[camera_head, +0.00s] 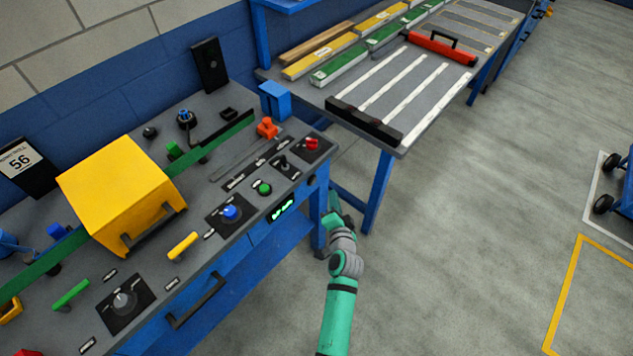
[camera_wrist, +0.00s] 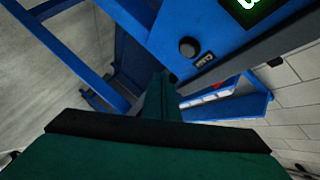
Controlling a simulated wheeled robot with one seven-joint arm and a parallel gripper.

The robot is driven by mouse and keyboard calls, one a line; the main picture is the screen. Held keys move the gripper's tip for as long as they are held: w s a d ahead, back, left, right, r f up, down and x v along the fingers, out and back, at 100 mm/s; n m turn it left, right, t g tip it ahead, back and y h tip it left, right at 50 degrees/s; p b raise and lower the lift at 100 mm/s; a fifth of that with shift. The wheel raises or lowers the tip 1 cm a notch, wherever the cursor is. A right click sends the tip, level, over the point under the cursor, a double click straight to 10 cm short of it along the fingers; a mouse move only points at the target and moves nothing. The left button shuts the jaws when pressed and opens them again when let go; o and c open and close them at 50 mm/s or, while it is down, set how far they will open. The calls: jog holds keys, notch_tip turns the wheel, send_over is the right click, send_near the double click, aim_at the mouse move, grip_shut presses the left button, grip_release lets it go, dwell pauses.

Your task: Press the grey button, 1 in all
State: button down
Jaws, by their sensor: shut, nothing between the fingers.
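A round dark grey button (camera_wrist: 188,47) sits on the blue front face of the panel, beside a small label, in the wrist view. In the head view what looks like the same button (camera_head: 311,181) is small and dark, at the right end of the panel's front. My gripper (camera_wrist: 163,78) is shut and empty. Its fingertips point toward the blue front and appear a little below and left of the button, apart from it in the picture. In the head view my gripper (camera_head: 334,195) is to the right of the panel's front corner.
A lit green display (camera_head: 281,210) is left of the button. On the panel top are a red button (camera_head: 312,144), a green button (camera_head: 264,188), a blue knob (camera_head: 231,213) and a yellow box (camera_head: 118,190). A blue-legged table (camera_head: 440,70) stands behind.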

jog(key=shift+w+a, duration=0.4)
jog(key=shift+a, duration=0.3)
jog(key=shift+w+a, duration=0.45)
jog(key=shift+a, duration=0.2)
jog(key=shift+w+a, duration=0.4)
jog(key=shift+a, duration=0.3)
jog(key=shift+w+a, duration=0.1)
dwell(0.5)
jog(key=shift+w+a, duration=0.2)
jog(key=shift+w, duration=0.05)
jog(key=shift+w+a, duration=0.2)
jog(key=shift+a, duration=0.2)
dwell(0.8)
dwell(0.3)
jog(key=shift+s+d, duration=0.5)
jog(key=shift+d, duration=0.15)
jog(key=shift+d, duration=0.15)
jog(key=shift+s+d, duration=0.75)
jog(key=shift+d, duration=0.25)
jog(key=shift+s+d, duration=0.7)
jog(key=shift+d, duration=0.25)
